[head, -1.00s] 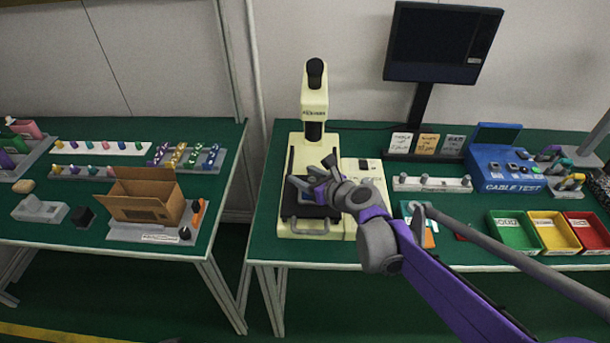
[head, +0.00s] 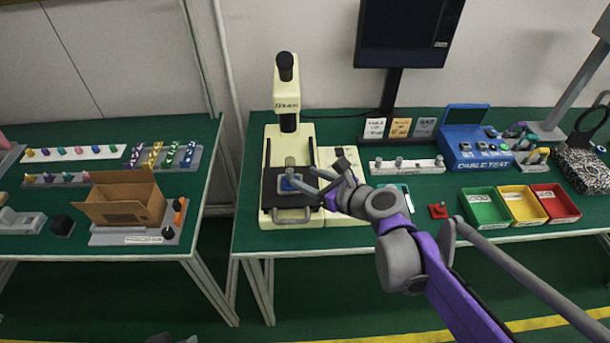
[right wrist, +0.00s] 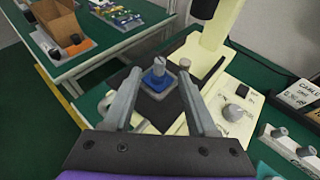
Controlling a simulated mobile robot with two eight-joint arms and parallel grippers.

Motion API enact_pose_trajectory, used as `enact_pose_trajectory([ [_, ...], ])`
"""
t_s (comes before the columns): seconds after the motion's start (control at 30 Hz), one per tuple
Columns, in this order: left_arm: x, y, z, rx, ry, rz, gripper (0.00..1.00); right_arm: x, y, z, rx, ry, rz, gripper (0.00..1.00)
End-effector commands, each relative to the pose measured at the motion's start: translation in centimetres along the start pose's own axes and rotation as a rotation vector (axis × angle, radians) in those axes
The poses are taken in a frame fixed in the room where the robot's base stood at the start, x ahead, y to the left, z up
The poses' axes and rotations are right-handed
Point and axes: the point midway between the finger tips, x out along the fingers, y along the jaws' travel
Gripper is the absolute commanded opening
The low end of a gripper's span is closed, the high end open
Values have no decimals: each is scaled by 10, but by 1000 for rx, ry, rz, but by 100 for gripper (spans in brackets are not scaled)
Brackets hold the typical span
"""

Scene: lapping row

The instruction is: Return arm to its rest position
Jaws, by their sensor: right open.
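My right arm, purple and grey, comes in from the lower right of the head view. Its right gripper (head: 303,177) is open, with its fingertips beside and just over the cream microscope's (head: 287,103) black stage (head: 272,187). A blue square part (head: 291,184) with a grey knob lies on that stage. In the right wrist view the blue part (right wrist: 156,81) shows beyond and between the spread fingers (right wrist: 157,98), and nothing is gripped. I cannot tell whether a fingertip touches the knob. My left gripper does not show clearly; only small grey bits appear at the bottom edge.
Right of the microscope are a blue cable tester (head: 476,150), a monitor (head: 408,35), and green (head: 485,208), yellow (head: 523,206) and red (head: 558,204) bins. A cardboard box (head: 125,201) stands on the left bench. A gap separates the benches.

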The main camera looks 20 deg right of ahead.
Motion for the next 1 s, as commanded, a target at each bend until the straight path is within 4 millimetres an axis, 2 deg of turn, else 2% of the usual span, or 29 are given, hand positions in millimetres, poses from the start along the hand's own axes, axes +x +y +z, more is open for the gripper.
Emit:
enact_pose_trajectory([
  [0.37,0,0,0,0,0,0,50,0,0,0,-3,1,1,58],
  [0.47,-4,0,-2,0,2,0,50,-4,8,0,-80,20,13,58],
  [0.57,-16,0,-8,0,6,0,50,-17,27,-3,-314,77,53,58],
  [0.67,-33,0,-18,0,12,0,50,-38,53,-13,-703,163,134,58],
  [0.8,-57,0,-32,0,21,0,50,-77,81,-36,-1332,277,313,58],
  [1.0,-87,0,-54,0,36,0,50,-133,90,-64,-2133,378,646,58],
])
